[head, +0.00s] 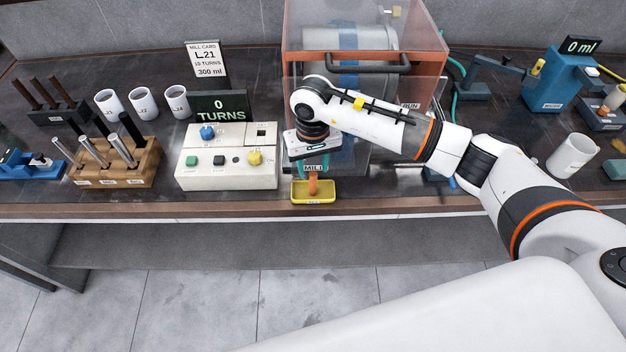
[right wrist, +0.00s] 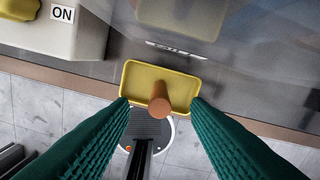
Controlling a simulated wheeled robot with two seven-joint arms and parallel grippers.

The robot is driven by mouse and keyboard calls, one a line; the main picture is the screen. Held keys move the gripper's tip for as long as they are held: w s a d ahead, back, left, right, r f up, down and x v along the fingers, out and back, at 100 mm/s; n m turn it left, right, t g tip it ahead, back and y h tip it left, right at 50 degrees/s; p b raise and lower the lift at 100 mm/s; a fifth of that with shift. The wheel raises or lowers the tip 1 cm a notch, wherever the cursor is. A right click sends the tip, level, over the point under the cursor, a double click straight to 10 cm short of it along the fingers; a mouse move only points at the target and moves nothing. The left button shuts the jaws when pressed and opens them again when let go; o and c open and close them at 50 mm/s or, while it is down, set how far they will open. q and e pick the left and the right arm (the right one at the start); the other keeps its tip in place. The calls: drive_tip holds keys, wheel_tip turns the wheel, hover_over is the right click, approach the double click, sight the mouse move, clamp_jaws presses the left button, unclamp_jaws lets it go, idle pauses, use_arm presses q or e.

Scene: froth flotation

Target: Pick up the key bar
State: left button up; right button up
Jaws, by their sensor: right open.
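The orange-brown upright bar that I take for the key bar (head: 313,186) stands in a small yellow tray (head: 297,197) at the bench's front edge, below the MILL label. My right gripper (head: 312,174) points down over the tray. Its green fingers are open, one each side of the bar, with gaps between the bar and both fingertips (right wrist: 159,103). My left gripper is not in view.
The mill housing (head: 366,65) with clear panels stands just behind my right gripper. A white control box (head: 228,173) with buttons is close on the left. A wooden rack (head: 122,178) of rods stands farther left. A white cup (head: 572,155) is at the right.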

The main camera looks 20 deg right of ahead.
sight(313, 173)
wheel_tip(313, 173, down, 4)
drive_tip(key=shift+f+p, duration=0.2)
drive_tip(key=shift+p, duration=0.25)
clamp_jaws()
